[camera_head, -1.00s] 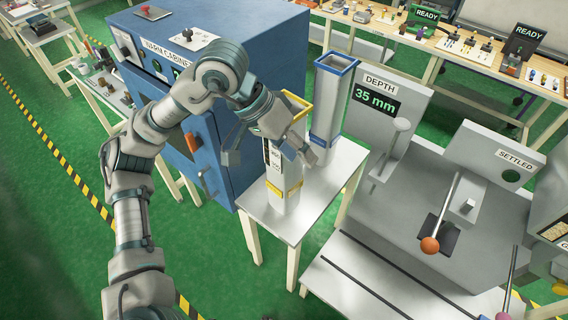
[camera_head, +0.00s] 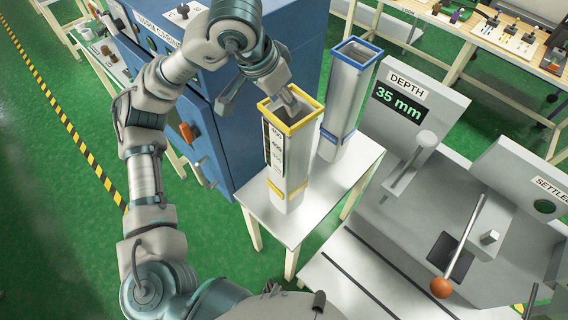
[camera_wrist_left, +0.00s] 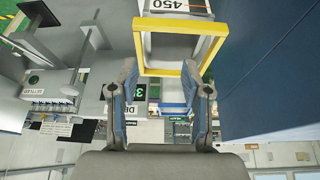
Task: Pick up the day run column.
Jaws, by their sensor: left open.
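Two tall square columns stand upright on a small light table (camera_head: 322,205). The nearer one has a yellow rim, a yellow lower band and a scale strip: the yellow-rimmed column (camera_head: 299,160). The blue-rimmed column (camera_head: 341,105) stands behind it to the right. I cannot read which is the day run column. My left gripper (camera_head: 291,98) is at the top of the yellow-rimmed column, its fingers partly hidden by the rim. In the left wrist view the open jaws (camera_wrist_left: 167,90) are empty and spread, with the yellow rim (camera_wrist_left: 165,72) close by their tips. My right gripper is out of view.
A blue warm cabinet (camera_head: 205,110) stands close on the left. A grey depth gauge (camera_head: 410,105) reading 35 mm and a machine with an orange-knobbed lever (camera_head: 441,287) stand on the right. A wooden bench (camera_head: 495,45) is behind.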

